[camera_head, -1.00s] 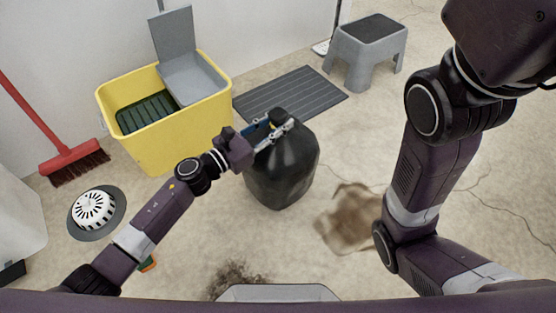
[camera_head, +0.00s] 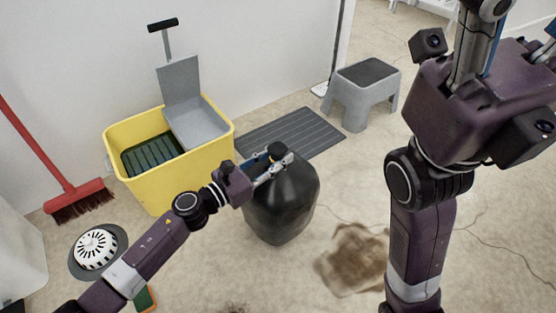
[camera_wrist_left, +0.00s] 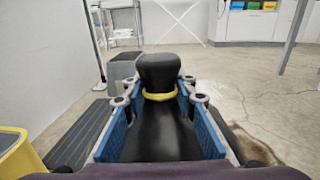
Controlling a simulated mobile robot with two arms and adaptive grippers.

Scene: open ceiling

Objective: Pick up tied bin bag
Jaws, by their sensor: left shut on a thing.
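The black tied bin bag (camera_head: 281,205) stands upright on or close to the floor in the middle of the head view. Whether its base touches the floor I cannot tell. My left gripper (camera_head: 276,164) is shut on the bag's neck. In the left wrist view the bag's knotted top (camera_wrist_left: 158,72), with a yellow tie (camera_wrist_left: 160,96) below it, sits between the blue-padded fingers of the left gripper (camera_wrist_left: 160,100). My right gripper (camera_head: 512,35) is raised at the top right, away from the bag, its fingertips partly cut off by the frame.
A yellow mop bucket (camera_head: 165,193) stands left of the bag. A grey ribbed mat (camera_head: 300,135) lies behind it, and a grey step stool (camera_head: 362,92) stands beyond. A red broom (camera_head: 78,199) and a white-and-grey round object (camera_head: 97,250) are at left. A brown stain (camera_head: 352,262) marks open floor at right.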

